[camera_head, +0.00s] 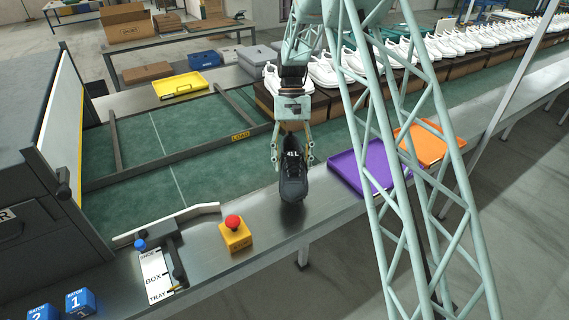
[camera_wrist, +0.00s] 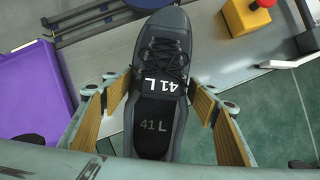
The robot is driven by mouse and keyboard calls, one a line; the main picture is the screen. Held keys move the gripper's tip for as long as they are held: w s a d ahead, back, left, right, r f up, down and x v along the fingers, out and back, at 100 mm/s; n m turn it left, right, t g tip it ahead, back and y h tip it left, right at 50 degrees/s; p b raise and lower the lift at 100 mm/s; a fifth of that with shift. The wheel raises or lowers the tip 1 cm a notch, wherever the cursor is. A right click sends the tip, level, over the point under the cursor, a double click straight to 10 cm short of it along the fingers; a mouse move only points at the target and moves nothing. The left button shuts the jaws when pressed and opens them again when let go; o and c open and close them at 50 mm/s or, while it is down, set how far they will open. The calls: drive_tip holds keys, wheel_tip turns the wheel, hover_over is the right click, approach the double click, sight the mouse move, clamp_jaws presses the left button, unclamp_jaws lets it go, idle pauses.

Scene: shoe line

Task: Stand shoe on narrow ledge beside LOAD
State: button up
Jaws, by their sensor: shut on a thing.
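A dark grey shoe (camera_head: 292,182) marked 41 L is in my gripper (camera_head: 293,155), above or on the narrow metal ledge (camera_head: 262,211) at the front of the green belt. In the wrist view the shoe (camera_wrist: 160,70) lies between the two wood-coloured finger pads of my gripper (camera_wrist: 163,100), toe pointing away. I cannot tell whether its sole touches the ledge. The yellow LOAD label (camera_head: 241,136) is on the rail behind and left of the shoe.
A yellow box with a red button (camera_head: 235,235) stands on the ledge left of the shoe. A purple tray (camera_head: 362,168) and an orange tray (camera_head: 424,143) lie to the right. White shoes (camera_head: 455,45) line the far side. A green lattice column crosses the right half of the head view.

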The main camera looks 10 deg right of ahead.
drive_tip(key=shift+s+d+r+n+h, duration=0.15)
drive_tip(key=shift+s+d+r+n, duration=0.05)
drive_tip(key=shift+d+n, duration=0.2)
drive_tip(key=shift+s+d+r+n+h, duration=0.15)
drive_tip(key=shift+d+n, duration=0.15)
drive_tip(key=shift+n, duration=0.2)
